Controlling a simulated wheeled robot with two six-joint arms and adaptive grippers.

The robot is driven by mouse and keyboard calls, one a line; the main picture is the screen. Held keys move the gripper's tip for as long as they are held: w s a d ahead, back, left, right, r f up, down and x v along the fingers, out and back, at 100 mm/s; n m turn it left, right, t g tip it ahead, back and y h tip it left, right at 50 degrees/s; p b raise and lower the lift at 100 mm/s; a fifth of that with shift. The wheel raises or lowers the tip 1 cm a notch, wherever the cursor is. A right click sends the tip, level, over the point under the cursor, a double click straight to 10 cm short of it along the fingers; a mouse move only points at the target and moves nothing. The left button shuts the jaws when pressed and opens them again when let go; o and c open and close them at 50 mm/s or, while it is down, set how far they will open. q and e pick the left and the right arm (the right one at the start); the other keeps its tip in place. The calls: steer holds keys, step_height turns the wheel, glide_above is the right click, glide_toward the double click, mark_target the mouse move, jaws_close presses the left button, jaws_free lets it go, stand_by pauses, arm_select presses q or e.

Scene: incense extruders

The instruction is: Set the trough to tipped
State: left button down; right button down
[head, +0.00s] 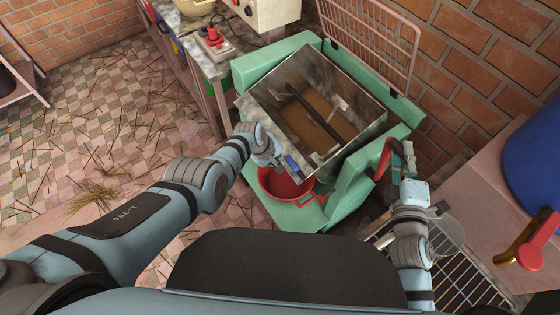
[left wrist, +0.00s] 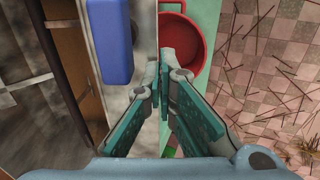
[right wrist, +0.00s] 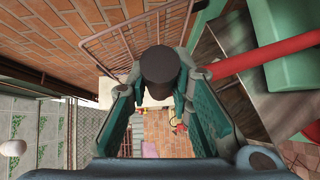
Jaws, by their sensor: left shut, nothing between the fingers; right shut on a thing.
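The trough (head: 367,132) is a worn grey metal box in a green frame (head: 342,200), with a brown layer and a dark bar inside. I cannot tell its exact tilt. A red lever (head: 383,158) stands at its right side. My right gripper (head: 398,160) is shut on the lever's dark grip (right wrist: 160,66); the red rod shows beside it in the right wrist view (right wrist: 265,55). My left gripper (left wrist: 164,88) is shut and empty by the trough's front wall. A blue block (left wrist: 110,40) sits on that wall.
A red pot (head: 281,186) stands below the trough's front edge. A pink wire rack (head: 372,35) rises behind the frame. A bench with a red-knobbed device (head: 213,40) is at the back left. A blue drum (head: 535,150) stands right. Floor at left is open, with scattered sticks.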

steer(key=shift+a+r, duration=0.1)
arm_select(q)
steer(key=shift+s+a+f+t+h, duration=0.2)
steer(key=shift+f+t+h, duration=0.1)
steer(key=shift+f, duration=0.15)
steer(key=shift+s+a+f+t+h, duration=0.1)
steer(key=shift+a+f+t+h, duration=0.1)
steer(key=shift+f+h, duration=0.15)
arm_select(e)
steer(key=shift+s+a+r, duration=0.1)
arm_select(q)
steer(key=shift+f, duration=0.1)
